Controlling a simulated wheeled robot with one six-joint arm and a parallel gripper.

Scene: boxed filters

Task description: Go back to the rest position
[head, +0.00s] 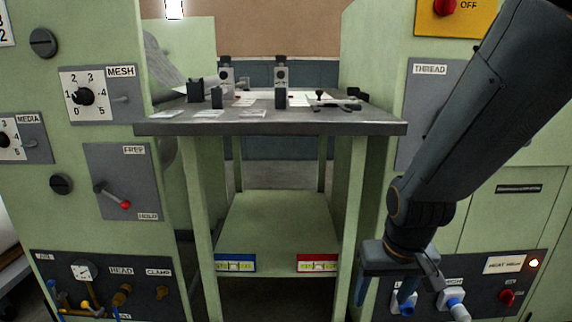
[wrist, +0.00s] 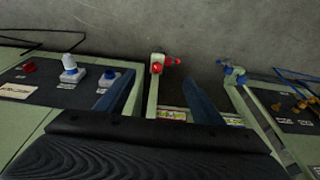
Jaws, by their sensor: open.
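My gripper (head: 400,285) hangs at the lower right of the head view, at the end of my dark arm. It is in front of the right green cabinet's lower panel and to the right of the table. In the wrist view my gripper (wrist: 160,95) has its two dark fingers spread apart. Nothing is held between them; a green post with red knobs (wrist: 156,68) and the grey floor show beyond the gap.
The table (head: 270,127) carries small dark fixtures and papers. Its lower shelf (head: 277,225) has blue (head: 235,263) and red (head: 318,263) labels in front. Panels with knobs flank both sides. Blue-and-white knobs (wrist: 69,66) protrude left of my fingers in the wrist view.

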